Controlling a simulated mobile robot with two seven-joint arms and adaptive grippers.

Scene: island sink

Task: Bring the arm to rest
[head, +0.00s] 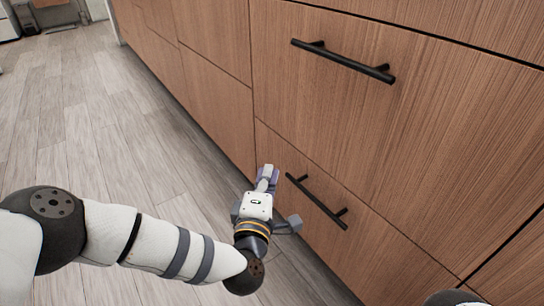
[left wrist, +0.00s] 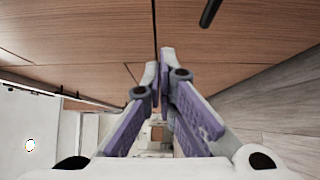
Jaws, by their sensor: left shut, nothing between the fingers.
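My left gripper (head: 268,172) is in front of the wooden drawer fronts, low down, just left of the lower black handle (head: 316,201). Its fingers are shut with nothing between them. In the left wrist view, the purple-padded fingers (left wrist: 160,70) come together near the middle of the picture. The gripper is apart from the handle in the head view; whether it touches the drawer front I cannot tell. My left arm reaches in from the left edge of the head view. My right gripper is not in view.
An upper drawer with a black handle (head: 343,61) is above. The drawers visible in the head view look closed. Grey plank floor (head: 90,130) lies open to the left of the cabinet. A black handle end (left wrist: 210,12) shows at the top of the left wrist view.

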